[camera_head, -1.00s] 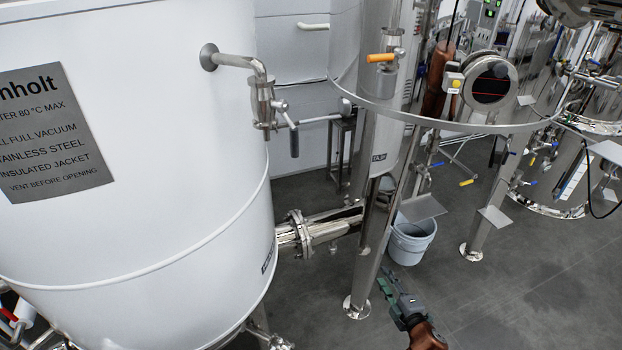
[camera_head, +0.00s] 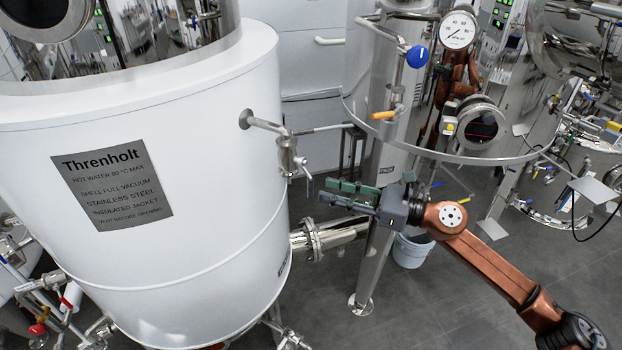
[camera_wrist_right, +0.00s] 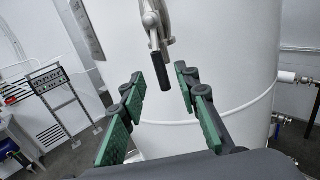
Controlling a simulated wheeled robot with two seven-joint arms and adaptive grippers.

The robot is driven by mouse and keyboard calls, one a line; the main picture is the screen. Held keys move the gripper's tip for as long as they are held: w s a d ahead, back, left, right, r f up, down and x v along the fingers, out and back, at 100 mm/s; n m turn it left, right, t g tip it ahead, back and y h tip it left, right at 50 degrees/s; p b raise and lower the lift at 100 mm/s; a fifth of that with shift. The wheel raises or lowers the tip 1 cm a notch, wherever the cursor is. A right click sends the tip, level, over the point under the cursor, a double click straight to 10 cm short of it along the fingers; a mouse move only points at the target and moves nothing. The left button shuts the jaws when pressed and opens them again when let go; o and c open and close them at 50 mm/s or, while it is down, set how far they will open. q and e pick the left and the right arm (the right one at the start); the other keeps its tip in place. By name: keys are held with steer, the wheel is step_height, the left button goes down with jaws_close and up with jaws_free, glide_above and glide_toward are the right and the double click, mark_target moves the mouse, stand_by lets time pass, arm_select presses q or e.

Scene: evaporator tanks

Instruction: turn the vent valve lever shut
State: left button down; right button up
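The vent valve (camera_head: 287,155) sits on a bent pipe from the side of the white tank (camera_head: 225,160). Its lever (camera_head: 309,187) has a dark grip and hangs downward. In the right wrist view the lever grip (camera_wrist_right: 159,71) hangs, slightly tilted, in line with the gap between my fingers. My right gripper (camera_head: 325,192) is open, with green-padded fingers pointing left toward the lever. In the wrist view my right gripper (camera_wrist_right: 158,80) shows nothing clamped; I cannot tell how deep the grip lies between the fingertips. My left gripper is not in view.
A steel column (camera_head: 371,255) stands just behind my right gripper. A flanged pipe (camera_head: 325,238) runs below it, and a grey bucket (camera_head: 411,249) stands on the floor. A gauge (camera_head: 458,30) and a blue-knobbed valve (camera_head: 417,57) are up and right. Floor at lower right is mostly clear.

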mark_target(311, 199)
steer(key=p+x, duration=0.1)
steer(key=x, duration=0.4)
steer(key=shift+a+r, duration=0.1)
steer(key=shift+a, duration=0.05)
steer(key=shift+w+a+p, duration=0.25)
steer(key=shift+a+p, duration=0.1)
jaws_close()
